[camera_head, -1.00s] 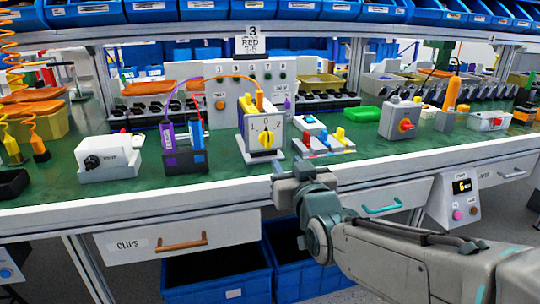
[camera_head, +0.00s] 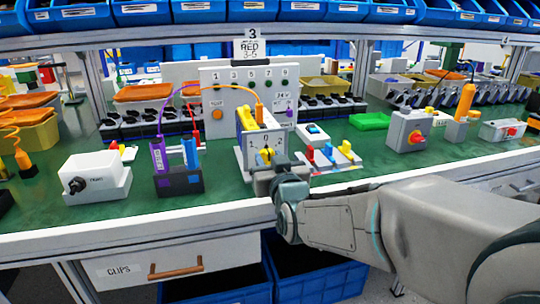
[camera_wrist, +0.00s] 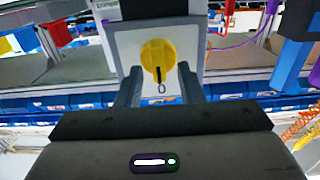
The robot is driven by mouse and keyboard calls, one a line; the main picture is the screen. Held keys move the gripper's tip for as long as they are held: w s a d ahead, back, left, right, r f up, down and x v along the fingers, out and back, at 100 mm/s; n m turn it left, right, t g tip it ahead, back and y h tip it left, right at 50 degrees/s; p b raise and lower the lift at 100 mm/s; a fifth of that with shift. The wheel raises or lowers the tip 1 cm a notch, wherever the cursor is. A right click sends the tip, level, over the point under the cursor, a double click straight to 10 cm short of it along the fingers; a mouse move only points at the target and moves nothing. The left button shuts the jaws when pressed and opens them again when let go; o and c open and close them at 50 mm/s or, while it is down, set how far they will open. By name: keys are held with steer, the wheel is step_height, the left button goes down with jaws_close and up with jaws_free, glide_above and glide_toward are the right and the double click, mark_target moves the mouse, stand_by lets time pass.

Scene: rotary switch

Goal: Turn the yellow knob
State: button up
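The yellow knob (camera_head: 265,155) sits on the front of a white switch box (camera_head: 250,143) marked 1, 0 and 2. In the head view my gripper (camera_head: 276,176) is just in front of the box and hides its lower front. In the wrist view the round yellow knob (camera_wrist: 158,56) with a black mark faces me on a pale plate. My gripper (camera_wrist: 159,84) is open, its two dark fingers apart, one to each side below the knob. The gap between them is empty, and I cannot see any contact with the knob.
A purple and blue plug block (camera_head: 178,180) and a white box with a black knob (camera_head: 95,178) stand to the left. A panel of red, blue and yellow levers (camera_head: 328,158) stands close on the right. A grey box with a red knob (camera_head: 409,131) is farther right.

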steer(key=shift+d, duration=0.1)
jaws_close()
steer(key=shift+n, duration=0.3)
steer(key=n+b, duration=0.2)
steer(key=n, duration=0.1)
steer(key=shift+a+f, duration=0.1)
steer(key=shift+a, duration=0.1)
steer(key=shift+s+a+n+b, duration=0.15)
steer(key=shift+n+b, duration=1.15)
steer(key=shift+n, duration=1.4)
jaws_free()
